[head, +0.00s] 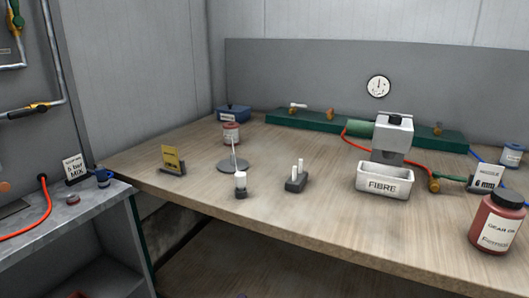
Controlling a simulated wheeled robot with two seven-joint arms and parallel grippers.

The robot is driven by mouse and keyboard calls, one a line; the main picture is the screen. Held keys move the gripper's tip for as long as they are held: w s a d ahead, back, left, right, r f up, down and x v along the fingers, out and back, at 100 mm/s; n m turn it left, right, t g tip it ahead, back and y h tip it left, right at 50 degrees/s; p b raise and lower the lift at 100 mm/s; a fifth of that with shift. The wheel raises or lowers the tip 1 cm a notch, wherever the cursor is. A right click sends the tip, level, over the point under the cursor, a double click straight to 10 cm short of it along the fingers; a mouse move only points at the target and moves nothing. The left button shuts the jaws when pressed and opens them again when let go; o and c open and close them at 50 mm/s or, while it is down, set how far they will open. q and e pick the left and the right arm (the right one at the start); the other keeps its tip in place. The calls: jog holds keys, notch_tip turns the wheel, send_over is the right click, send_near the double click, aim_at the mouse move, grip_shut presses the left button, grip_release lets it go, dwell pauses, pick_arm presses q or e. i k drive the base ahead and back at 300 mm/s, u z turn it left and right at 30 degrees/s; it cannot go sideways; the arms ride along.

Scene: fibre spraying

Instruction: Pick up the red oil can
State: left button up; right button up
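A smaller reddish tin (232,134) with a pale label stands farther back on the left part of the bench. I cannot read its label. Neither of my grippers shows in the head view, and nothing is touching either can.
On the wooden bench (330,225) are a white FIBRE tray (385,190), a grey machine (391,135), a dark block with white pegs (296,180), a grey disc with a rod (233,166) and a yellow card (172,161). A red hose (427,170) runs behind the tray. Bare wood lies left of the red can.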

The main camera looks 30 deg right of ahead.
aim_at(494, 227)
jog(key=i, duration=0.55)
jog(key=z, duration=1.1)
